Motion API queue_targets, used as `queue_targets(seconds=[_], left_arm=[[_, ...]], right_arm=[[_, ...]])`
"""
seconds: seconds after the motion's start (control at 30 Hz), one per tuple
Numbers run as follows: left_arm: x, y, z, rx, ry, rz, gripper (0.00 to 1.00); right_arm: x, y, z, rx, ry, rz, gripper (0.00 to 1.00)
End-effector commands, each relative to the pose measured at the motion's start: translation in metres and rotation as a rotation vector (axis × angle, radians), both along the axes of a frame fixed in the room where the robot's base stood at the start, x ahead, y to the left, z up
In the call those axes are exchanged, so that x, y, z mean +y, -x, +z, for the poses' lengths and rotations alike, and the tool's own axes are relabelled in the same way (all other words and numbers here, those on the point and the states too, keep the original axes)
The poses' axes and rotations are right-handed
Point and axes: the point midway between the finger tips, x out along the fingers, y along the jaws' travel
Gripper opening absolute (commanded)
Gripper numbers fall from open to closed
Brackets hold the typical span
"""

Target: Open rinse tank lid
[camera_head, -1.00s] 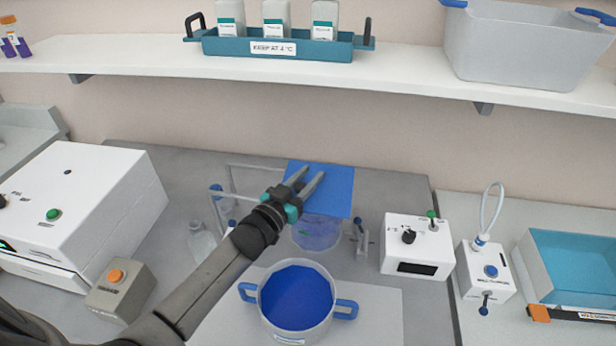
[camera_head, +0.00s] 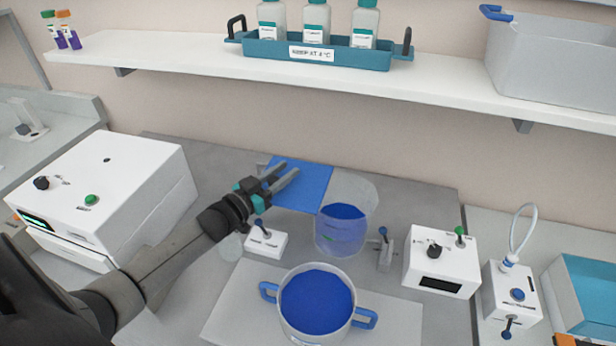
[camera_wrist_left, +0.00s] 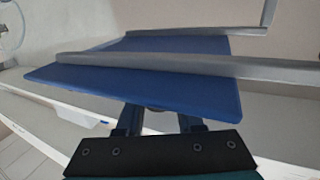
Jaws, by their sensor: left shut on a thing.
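My left gripper (camera_head: 285,178) is over the panel's left part in the head view. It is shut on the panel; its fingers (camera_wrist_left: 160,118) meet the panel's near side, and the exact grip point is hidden. The clear round tank (camera_head: 342,240) with blue liquid stands in front and to the right of the panel, its liquid visible from above. My right gripper is not in view.
A pot (camera_head: 348,335) with blue handles stands in front of the tank. A small switch box (camera_head: 266,243) sits below my forearm. A white control box (camera_head: 438,258) and a lever stand (camera_head: 384,255) stand right. A shelf (camera_head: 200,55) runs above.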

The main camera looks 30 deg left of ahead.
Motion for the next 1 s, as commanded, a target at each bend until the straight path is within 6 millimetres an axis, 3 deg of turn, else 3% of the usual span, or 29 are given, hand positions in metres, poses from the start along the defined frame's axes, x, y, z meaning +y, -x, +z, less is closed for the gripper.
queue_targets(seconds=[0.2,0.57,0.6,0.87,1.0], left_arm=[[0.022,0.006,-0.001,0.000,-0.001,0.000,0.00],[0.024,0.006,-0.001,0.000,0.002,0.001,0.00],[0.024,0.006,-0.001,0.001,0.002,0.001,0.37],[0.024,0.006,-0.001,0.000,0.002,0.000,0.66],[0.024,0.006,0.000,0.000,0.002,0.000,0.66]], right_arm=[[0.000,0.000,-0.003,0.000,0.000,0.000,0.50],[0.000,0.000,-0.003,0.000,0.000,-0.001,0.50],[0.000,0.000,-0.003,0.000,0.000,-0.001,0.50],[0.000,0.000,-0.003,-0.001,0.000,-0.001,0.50],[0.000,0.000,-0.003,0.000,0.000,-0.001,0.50]])
